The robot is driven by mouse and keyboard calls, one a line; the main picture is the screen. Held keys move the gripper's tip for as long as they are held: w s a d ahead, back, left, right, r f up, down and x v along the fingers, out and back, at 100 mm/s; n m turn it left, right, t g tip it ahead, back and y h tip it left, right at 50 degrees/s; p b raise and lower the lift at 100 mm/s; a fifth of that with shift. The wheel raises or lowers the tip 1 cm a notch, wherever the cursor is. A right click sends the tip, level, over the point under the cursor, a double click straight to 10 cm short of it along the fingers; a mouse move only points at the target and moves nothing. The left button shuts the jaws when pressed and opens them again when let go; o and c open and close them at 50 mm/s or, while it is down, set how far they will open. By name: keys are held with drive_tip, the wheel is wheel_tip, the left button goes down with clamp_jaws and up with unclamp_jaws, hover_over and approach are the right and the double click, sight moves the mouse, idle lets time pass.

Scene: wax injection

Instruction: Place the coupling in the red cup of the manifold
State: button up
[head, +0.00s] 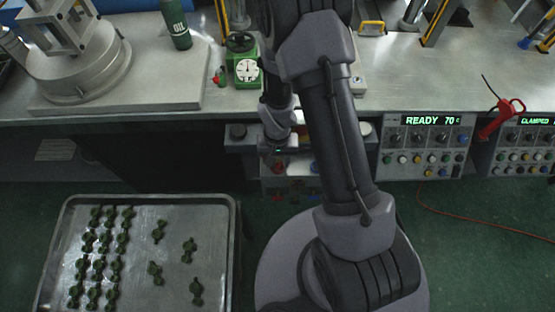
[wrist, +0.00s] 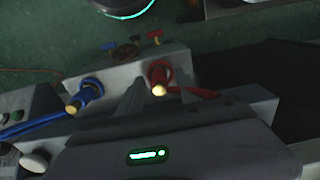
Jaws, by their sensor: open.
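The manifold (wrist: 120,70) is a grey block in the wrist view, with a red cup (wrist: 160,70) and a blue cup (wrist: 93,84) on its face. A brass-tipped coupling (wrist: 159,90) shows at the red cup, with a red hose running off to the right. I cannot tell how deeply it is seated. A similar brass end with a blue hose is at the blue cup. My gripper (head: 276,150) is open, low in front of the bench at the manifold. Its pale fingers show near the red cup in the wrist view; neither visibly grips the coupling.
My arm hides part of the manifold in the head view. A metal tray (head: 236,235) with several green parts stands at left. A control panel (head: 424,145) reading READY 70 is at right.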

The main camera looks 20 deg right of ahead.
wheel_tip(320, 180, up, 28)
drive_tip(key=t+p, duration=0.2)
drive_tip(key=p, duration=0.3)
drive_tip(key=s+a+r+t+y, duration=0.2)
drive_tip(key=s+a+r+t, duration=0.1)
drive_tip(key=s+r, duration=0.9)
wheel_tip(320, 180, up, 2)
drive_tip(key=shift+s+a+r+m+t, duration=0.1)
drive_tip(key=shift+s+a+m+t, duration=0.3)
drive_tip(key=shift+a, duration=0.05)
drive_tip(key=shift+f+b, duration=2.75)
drive_tip(key=shift+b, duration=0.2)
